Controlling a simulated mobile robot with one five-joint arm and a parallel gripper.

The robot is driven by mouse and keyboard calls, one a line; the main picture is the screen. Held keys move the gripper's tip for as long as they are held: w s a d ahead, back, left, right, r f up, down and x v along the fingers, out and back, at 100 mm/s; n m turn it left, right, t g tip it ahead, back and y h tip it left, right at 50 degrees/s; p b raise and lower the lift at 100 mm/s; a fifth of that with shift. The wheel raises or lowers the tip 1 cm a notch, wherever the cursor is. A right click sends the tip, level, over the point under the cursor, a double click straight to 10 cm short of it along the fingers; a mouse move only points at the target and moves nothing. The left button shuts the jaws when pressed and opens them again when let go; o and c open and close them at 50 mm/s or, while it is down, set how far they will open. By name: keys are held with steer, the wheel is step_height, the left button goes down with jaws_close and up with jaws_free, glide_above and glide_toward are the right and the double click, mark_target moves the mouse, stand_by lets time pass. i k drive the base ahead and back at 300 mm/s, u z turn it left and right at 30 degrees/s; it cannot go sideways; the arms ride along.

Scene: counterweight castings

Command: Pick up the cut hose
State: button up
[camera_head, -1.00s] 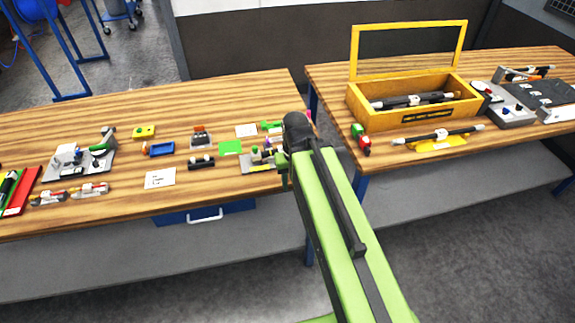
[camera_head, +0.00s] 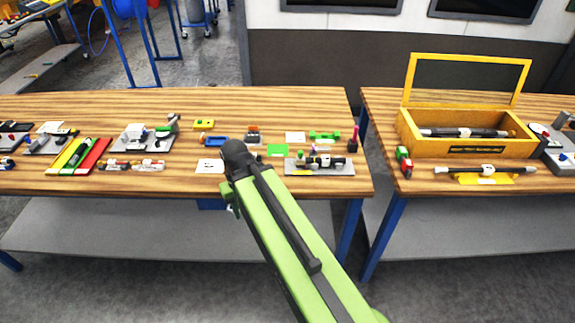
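I cannot tell for certain which piece is the cut hose. A dark hose-like piece with a white band (camera_head: 485,170) lies across a yellow stand on the right table. A similar dark piece (camera_head: 464,132) lies inside the yellow open-lidded box (camera_head: 470,150). A shorter dark piece with a white band (camera_head: 322,163) lies on a grey plate (camera_head: 345,168) near the left table's right end. My green arm reaches up over the left table's front edge. Its black end joint is left of the grey plate. My gripper is hidden from this view, and no held object shows.
The left table (camera_head: 60,105) holds red, yellow and green strips (camera_head: 90,158), a grey fixture (camera_head: 130,140), a white card (camera_head: 209,166) and several small parts. A narrow gap separates it from the right table (camera_head: 400,182). A red-and-green item (camera_head: 404,160) stands by the box.

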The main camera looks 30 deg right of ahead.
mark_target(325, 161)
steer(key=u, duration=2.3)
steer(key=k, duration=1)
steer(key=z, duration=1.1)
steer(key=i, duration=1.05)
steer(key=u, duration=0.2)
